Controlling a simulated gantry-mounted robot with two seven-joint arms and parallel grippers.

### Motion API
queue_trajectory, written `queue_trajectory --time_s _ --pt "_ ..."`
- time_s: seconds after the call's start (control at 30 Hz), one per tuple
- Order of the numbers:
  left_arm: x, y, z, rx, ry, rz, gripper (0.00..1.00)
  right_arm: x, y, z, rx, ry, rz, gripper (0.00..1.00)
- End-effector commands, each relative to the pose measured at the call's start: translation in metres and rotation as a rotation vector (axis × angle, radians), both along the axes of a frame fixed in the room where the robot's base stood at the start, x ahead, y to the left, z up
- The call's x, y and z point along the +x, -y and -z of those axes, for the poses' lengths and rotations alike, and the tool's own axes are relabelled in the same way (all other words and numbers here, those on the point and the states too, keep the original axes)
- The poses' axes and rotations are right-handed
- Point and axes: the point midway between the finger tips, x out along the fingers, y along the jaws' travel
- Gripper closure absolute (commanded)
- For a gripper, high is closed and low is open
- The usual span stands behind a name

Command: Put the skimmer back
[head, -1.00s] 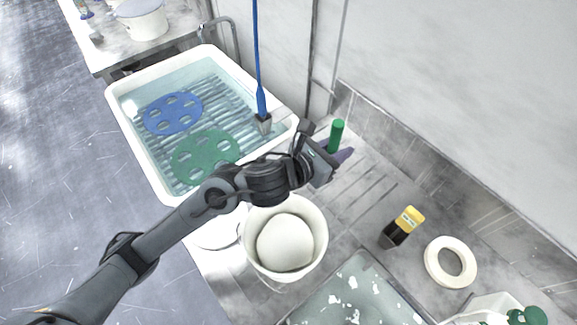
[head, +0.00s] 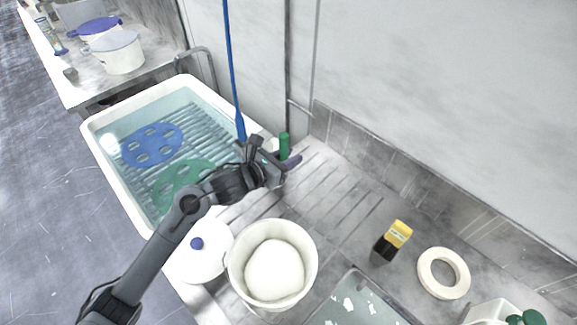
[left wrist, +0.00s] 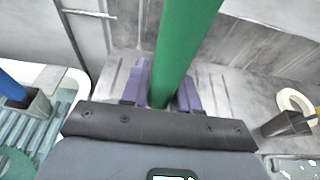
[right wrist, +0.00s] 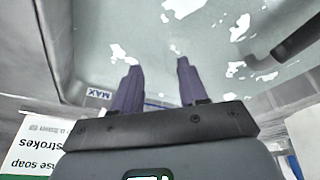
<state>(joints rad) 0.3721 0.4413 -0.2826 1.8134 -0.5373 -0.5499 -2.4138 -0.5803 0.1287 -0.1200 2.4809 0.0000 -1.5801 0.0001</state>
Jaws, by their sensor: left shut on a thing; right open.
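The skimmer shows only as a green handle (head: 284,146), upright between the purple fingers of my left gripper (head: 276,160). In the left wrist view the shut fingers clasp the thick green handle (left wrist: 183,45). I cannot see the skimmer's working end. A tall blue-handled tool (head: 235,90) stands just left of this gripper in the head view. In the left wrist view its blue handle (left wrist: 12,86) sits in a grey square socket (left wrist: 38,104). My right gripper (right wrist: 158,80) is open and empty, above a basin of water with white flakes.
A white tub (head: 100,150) of water holds a blue disc (head: 152,145) and a green disc (head: 180,182). The ribbed drainboard (head: 345,205) has free room.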

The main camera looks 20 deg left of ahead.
Motion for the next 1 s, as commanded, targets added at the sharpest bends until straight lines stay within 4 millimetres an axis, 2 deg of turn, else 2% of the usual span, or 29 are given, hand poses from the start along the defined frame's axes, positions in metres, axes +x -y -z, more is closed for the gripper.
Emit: queue_trajectory --time_s 0.13,0.3,0.77,0.8,0.93,1.0 --pt "-0.001 0.001 0.020 -0.002 -0.005 0.000 1.00 0.000 -0.001 0.003 0.003 0.001 0.001 0.57" --pt "0.000 0.000 0.035 -0.002 -0.001 -0.001 1.00 0.000 -0.001 0.004 0.006 0.000 0.004 0.57" --pt "0.000 0.000 0.042 0.001 0.001 -0.001 1.00 0.000 -0.003 0.009 0.012 -0.001 0.008 0.57" --pt "0.000 0.000 0.041 0.000 -0.001 0.000 0.68 0.000 -0.003 0.009 0.012 -0.001 0.008 0.57" --pt "0.000 0.000 0.041 0.001 -0.002 0.000 0.48 0.000 -0.003 0.008 0.012 -0.002 0.008 0.57" --pt "0.000 0.000 0.041 0.001 -0.002 0.000 0.45 0.000 -0.003 0.008 0.011 -0.002 0.008 0.57"
